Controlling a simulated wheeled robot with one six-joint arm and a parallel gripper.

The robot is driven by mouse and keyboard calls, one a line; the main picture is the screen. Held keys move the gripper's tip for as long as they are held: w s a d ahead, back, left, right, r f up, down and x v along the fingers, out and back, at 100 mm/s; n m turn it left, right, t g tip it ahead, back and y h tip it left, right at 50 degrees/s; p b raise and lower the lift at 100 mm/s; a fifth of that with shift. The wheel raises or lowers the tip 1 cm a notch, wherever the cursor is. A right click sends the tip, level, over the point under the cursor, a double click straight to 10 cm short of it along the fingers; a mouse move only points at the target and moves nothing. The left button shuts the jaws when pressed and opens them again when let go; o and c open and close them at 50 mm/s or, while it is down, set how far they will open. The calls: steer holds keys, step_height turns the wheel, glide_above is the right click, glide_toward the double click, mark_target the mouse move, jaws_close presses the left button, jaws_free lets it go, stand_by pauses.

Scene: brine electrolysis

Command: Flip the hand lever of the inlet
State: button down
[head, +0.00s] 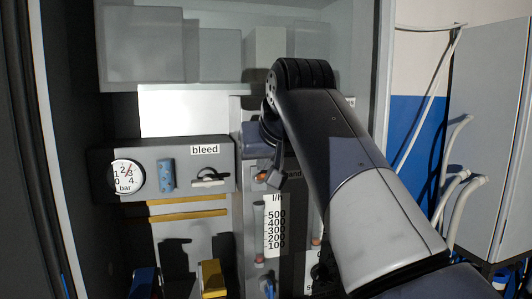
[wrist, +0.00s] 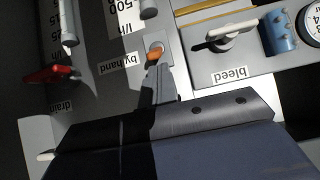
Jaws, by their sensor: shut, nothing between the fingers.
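A small orange lever (wrist: 154,56) sits on a round light fitting beside the label "by hand" (wrist: 118,64) in the wrist view. It also shows as a small orange piece in the head view (head: 261,177). No label reading "inlet" is visible. My gripper (wrist: 158,76) is shut and empty, its dark fingertips right at the lever's near end; I cannot tell whether they touch. In the head view my gripper (head: 275,181) points down in front of the panel, and my arm hides part of the "by hand" label.
A red lever (wrist: 62,74) marked "drain" is left in the wrist view. A white-handled valve (head: 208,178) marked "bleed", a blue cylinder (head: 167,174) and a pressure gauge (head: 127,176) are left in the head view. A flow scale (head: 275,228) is below my gripper.

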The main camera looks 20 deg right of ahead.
stand_by(0.4)
steer(key=shift+s+f+t+b, duration=0.2)
steer(key=shift+t+b, duration=0.4)
steer(key=shift+b, duration=0.45)
steer(key=shift+s+f+t+b, duration=0.25)
steer(key=shift+t+b, duration=0.65)
steer(key=shift+b, duration=0.65)
